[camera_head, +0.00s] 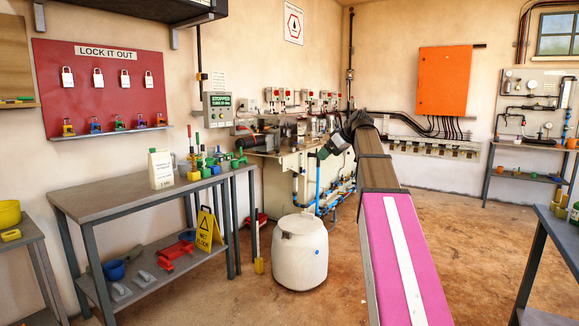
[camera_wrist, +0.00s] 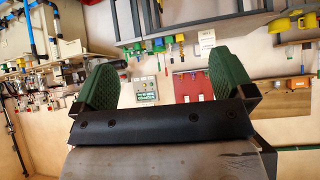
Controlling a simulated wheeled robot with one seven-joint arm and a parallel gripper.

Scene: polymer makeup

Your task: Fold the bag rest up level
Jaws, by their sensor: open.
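My arm reaches from the lower right of the head view toward the machine bench at the back wall. My gripper (camera_head: 336,144) is at its end, small and partly hidden by my own wrist, in front of the machine bench (camera_head: 300,180). In the wrist view my gripper (camera_wrist: 160,82) shows two green ridged fingers set wide apart, with nothing between them. I cannot pick out the bag rest for certain in either view. Part of the machine bench is hidden behind my arm.
A white drum (camera_head: 300,255) stands on the floor left of my arm. A grey workbench (camera_head: 135,190) carries a white jug (camera_head: 161,169) and tools. A yellow wet-floor sign (camera_head: 207,230) stands on its lower shelf. The floor at right is clear up to another bench (camera_head: 560,228).

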